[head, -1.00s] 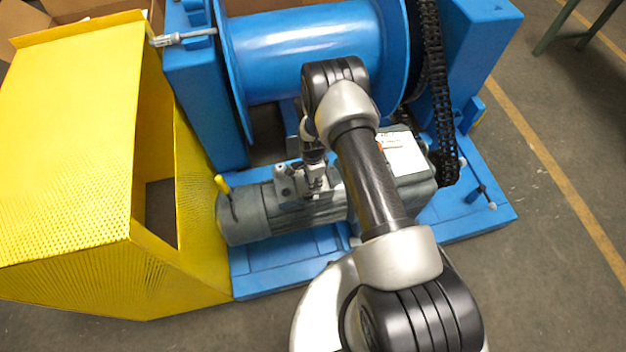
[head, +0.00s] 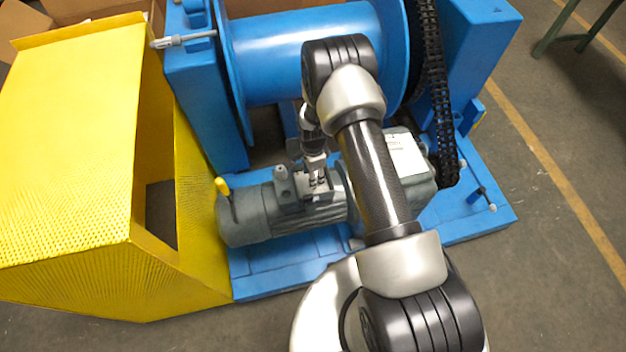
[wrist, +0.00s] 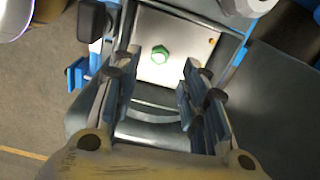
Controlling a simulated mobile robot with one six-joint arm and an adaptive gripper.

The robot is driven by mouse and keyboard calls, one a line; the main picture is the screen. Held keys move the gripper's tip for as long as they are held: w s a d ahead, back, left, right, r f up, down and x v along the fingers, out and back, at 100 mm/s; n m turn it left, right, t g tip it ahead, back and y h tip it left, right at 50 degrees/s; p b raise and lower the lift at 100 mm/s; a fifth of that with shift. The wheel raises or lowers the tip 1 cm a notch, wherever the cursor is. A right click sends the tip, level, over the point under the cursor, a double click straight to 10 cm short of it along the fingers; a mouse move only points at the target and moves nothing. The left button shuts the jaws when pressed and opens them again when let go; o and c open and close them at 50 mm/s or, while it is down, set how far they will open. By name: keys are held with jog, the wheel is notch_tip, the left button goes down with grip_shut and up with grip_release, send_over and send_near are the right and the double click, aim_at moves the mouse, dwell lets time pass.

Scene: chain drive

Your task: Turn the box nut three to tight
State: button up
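A green hex nut (wrist: 160,54) sits on a pale metal plate (wrist: 184,72) in the wrist view. I cannot tell its number from the picture. My gripper (wrist: 158,82) is open and empty, its two fingers apart on the left and right, with the nut showing beyond the gap between them, towards the top. In the head view my gripper (head: 318,183) is over the grey box on top of the grey motor (head: 255,215). The nuts are too small or hidden to make out in that view.
A blue drum (head: 290,50) stands behind the motor, with a black chain (head: 436,90) at its right. A yellow guard (head: 75,130) stands at the left, and a yellow-handled tool (head: 222,186) is at the motor's left end. Open floor lies at the right.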

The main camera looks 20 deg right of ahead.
notch_tip(320, 180, up, 7)
jog(key=shift+f, duration=0.1)
dwell(0.6)
jog(key=s+r+n+t, duration=0.1)
jog(key=s+r+n, duration=0.25)
jog(key=r, duration=1.05)
jog(key=s+r+n+t, duration=0.15)
jog(key=r+n, duration=0.25)
jog(key=r, duration=1.1)
jog(key=s+r+n+t, duration=0.1)
jog(key=s+r+n, duration=0.4)
jog(key=s, duration=0.6)
jog(key=s+r+n+t, duration=0.1)
jog(key=s+r+n, duration=0.3)
jog(key=s+r, duration=0.3)
jog(key=s, duration=0.5)
jog(key=shift+n, duration=0.35)
jog(key=shift+c, duration=0.2)
